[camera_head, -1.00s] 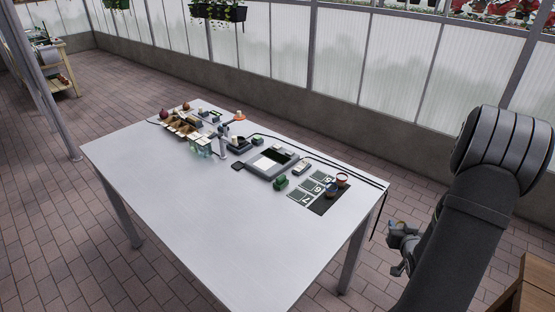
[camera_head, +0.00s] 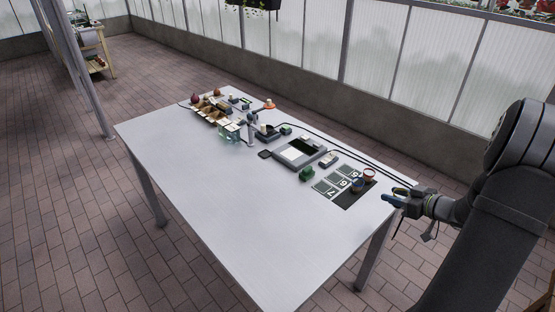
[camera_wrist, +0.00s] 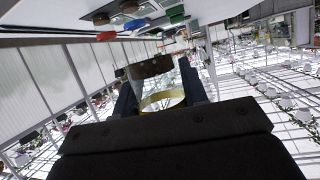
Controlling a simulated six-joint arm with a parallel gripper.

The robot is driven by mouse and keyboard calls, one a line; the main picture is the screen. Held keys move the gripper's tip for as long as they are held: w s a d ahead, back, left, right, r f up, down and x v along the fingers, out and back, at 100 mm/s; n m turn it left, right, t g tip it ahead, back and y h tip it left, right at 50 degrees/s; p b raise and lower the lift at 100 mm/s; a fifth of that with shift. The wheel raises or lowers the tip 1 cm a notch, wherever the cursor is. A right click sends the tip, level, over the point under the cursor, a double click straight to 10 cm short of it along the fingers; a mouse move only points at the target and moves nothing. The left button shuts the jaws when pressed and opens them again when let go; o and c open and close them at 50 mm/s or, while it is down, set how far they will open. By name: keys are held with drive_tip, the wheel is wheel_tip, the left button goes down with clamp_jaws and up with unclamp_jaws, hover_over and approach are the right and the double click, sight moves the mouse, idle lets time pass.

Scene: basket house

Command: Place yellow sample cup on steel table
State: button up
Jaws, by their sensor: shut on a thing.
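The yellow sample cup shows in the wrist view as a yellow band (camera_wrist: 163,100) between the two fingers of my gripper (camera_wrist: 158,92). My gripper is shut on it. The cup's full shape is partly hidden by the wrist housing. In the head view my gripper (camera_head: 388,199) is at the right end of the steel table (camera_head: 220,190), near its right corner. The cup is too small to make out there. The table has a pale, flat top, and its near half is bare.
A red-rimmed cup (camera_head: 369,173) and a blue-banded cup (camera_head: 357,184) stand by the number cards (camera_head: 338,181) at the table's right end. A cable runs along the back edge.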

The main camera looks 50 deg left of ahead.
hover_over(354, 208)
wheel_tip(354, 208, down, 7)
drive_tip(key=shift+r, duration=0.1)
drive_tip(key=shift+f, duration=2.05)
drive_tip(key=shift+f, duration=0.15)
drive_tip(key=o, duration=1)
drive_tip(key=shift+o, duration=0.2)
drive_tip(key=v, duration=1.2)
